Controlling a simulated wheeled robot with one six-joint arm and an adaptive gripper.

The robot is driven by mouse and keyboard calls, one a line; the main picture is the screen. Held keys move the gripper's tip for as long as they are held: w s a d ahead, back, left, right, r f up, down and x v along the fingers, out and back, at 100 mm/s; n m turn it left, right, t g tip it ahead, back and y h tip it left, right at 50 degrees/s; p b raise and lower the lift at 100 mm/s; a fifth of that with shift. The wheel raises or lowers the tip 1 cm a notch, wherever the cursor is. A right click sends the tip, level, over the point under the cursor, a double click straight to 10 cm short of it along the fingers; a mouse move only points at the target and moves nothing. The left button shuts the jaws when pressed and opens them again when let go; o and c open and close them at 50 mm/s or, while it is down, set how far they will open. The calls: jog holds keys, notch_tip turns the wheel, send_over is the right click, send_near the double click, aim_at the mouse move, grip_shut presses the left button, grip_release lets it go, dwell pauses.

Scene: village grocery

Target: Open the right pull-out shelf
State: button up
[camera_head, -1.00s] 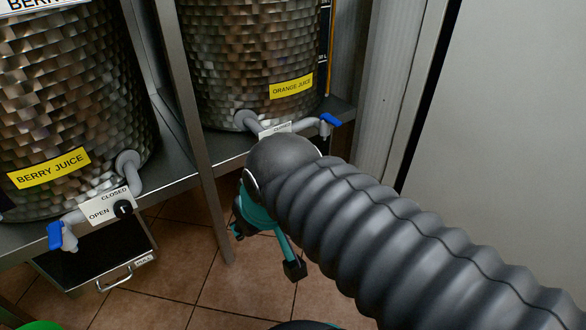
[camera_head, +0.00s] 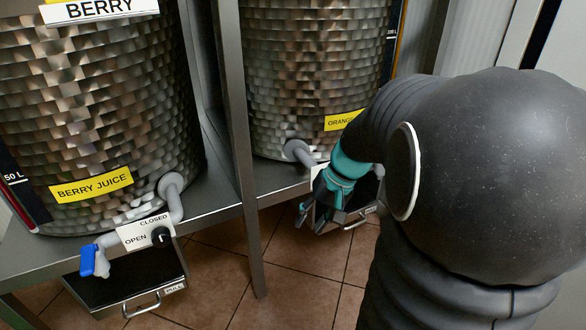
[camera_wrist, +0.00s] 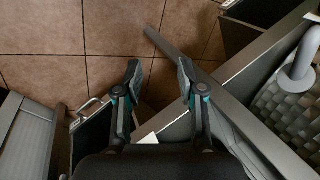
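The right pull-out shelf (camera_head: 352,217) is a dark tray with a metal front and handle, low under the orange juice tank (camera_head: 290,80). My gripper (camera_head: 304,217) is in front of it and hides part of it. In the wrist view a dark tray (camera_wrist: 92,140) with a metal handle (camera_wrist: 85,107) shows to the left of my gripper (camera_wrist: 160,75), and it looks like the same shelf. My gripper's fingers are apart with only floor between them, and they do not hold the handle. Whether they touch the shelf I cannot tell.
The left pull-out shelf (camera_head: 110,288) sits under the berry juice tank (camera_head: 95,110). A steel post (camera_head: 245,150) stands between the tanks. The berry tap with a blue lever (camera_head: 88,260) juts out over the left shelf. Tiled floor (camera_head: 290,290) is clear in front of the rack.

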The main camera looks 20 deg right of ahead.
jog(key=w+d+f+m+y, duration=0.2)
jog(key=w+d+f, duration=0.1)
jog(key=d+f, duration=0.4)
jog(key=m+t+y+b, duration=0.1)
jog(key=m+t+b, duration=0.2)
jog(key=m+t, duration=0.65)
send_near(356, 224)
jog(key=w+a+f+n+t, duration=0.1)
jog(key=w, duration=0.1)
jog(key=w+a+f+n, duration=0.1)
jog(key=w+a+f, duration=0.1)
jog(key=w, duration=0.1)
jog(key=w+a+f+n+t, duration=0.1)
jog(key=w, duration=0.2)
jog(key=shift+a+f+t, duration=0.25)
jog(key=shift+a+t, duration=0.1)
grip_shut()
